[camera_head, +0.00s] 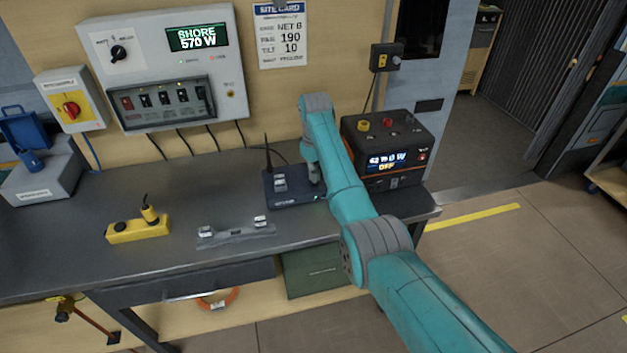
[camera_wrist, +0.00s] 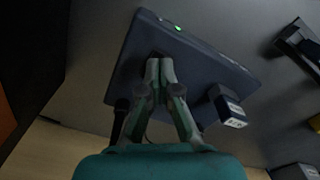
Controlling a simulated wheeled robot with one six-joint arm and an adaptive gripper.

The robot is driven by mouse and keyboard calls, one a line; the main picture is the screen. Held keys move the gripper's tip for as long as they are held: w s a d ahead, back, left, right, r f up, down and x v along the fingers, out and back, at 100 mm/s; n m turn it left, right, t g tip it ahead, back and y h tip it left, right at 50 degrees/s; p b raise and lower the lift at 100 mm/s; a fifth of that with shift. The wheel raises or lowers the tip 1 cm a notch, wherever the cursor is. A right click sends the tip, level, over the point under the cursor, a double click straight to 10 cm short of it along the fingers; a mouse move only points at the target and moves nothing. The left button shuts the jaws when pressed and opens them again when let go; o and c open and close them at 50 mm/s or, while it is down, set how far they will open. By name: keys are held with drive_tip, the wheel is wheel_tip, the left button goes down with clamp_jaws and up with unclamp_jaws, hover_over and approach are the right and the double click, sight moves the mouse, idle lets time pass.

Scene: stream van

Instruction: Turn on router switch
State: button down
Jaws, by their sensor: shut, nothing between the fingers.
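The router is a flat dark blue box (camera_head: 285,201) on the grey workbench, with a thin black antenna and a pale-topped block on its left part. A small green light shows on its front edge. It also shows in the wrist view, its dark top (camera_wrist: 205,68) filling the middle. My gripper (camera_head: 316,181) reaches down over the router's right part. In the wrist view my gripper (camera_wrist: 160,62) is shut and empty, its fingertips over a dark patch on the router's top. Whether they touch it I cannot tell. No switch can be made out clearly; the fingers cover that spot.
A black power unit (camera_head: 385,150) reading OFF stands close right of the router. A grey bracket strip (camera_head: 236,236) and a yellow block (camera_head: 138,231) lie to the left on the workbench (camera_head: 200,185). A white switch panel (camera_head: 165,65) hangs on the wall behind.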

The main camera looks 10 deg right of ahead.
drive_tip(key=shift+r, duration=2.8)
